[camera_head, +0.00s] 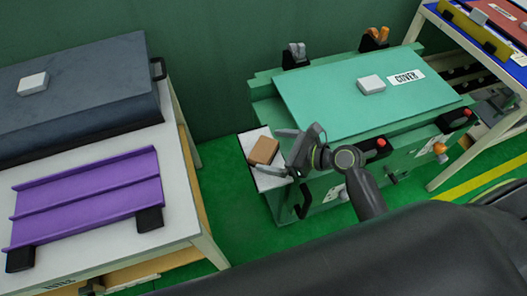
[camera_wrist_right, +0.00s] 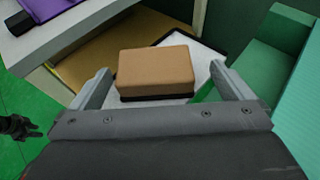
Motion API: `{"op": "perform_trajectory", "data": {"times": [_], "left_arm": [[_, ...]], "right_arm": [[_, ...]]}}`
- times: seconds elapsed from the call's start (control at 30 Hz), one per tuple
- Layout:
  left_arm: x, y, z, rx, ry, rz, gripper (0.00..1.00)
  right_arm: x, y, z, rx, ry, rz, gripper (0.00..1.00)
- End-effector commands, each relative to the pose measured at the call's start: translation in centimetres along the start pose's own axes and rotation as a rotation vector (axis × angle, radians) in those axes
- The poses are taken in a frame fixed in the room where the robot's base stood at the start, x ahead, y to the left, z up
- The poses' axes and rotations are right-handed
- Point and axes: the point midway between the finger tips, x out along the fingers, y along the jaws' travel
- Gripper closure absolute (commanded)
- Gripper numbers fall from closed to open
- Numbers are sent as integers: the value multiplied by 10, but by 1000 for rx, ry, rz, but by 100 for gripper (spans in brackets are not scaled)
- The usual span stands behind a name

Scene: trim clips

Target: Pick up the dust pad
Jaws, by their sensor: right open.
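The dust pad appears to be the brown block (camera_head: 264,150) with a dark base. It lies on a small white tray (camera_head: 268,181) at the left side of the green machine. My right gripper (camera_head: 281,151) is open beside the block, with its fingers pointing towards it. In the right wrist view the block (camera_wrist_right: 155,66) shows between the two open fingers (camera_wrist_right: 162,84), a little beyond their tips. I see no clear contact. My left gripper is not recognisable in either view.
The green machine (camera_head: 330,105) with a COVER label stands right of the tray. A white table (camera_head: 185,190) with a purple panel (camera_head: 85,200) stands left. Green floor (camera_head: 225,190) lies between them. A dark, unclear part (camera_wrist_right: 18,127) shows at the wrist view's left edge.

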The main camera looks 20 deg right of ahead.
Motion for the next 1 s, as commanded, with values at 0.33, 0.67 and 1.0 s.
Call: {"op": "perform_trajectory", "data": {"times": [0.33,0.67,1.0], "left_arm": [[2,0,0,0,0,0,64],[3,0,0,0,0,0,64],[3,0,0,0,0,-1,64]], "right_arm": [[41,6,4,2,-4,1,0],[52,6,4,1,-1,0,0],[52,6,3,0,-1,0,38]]}}
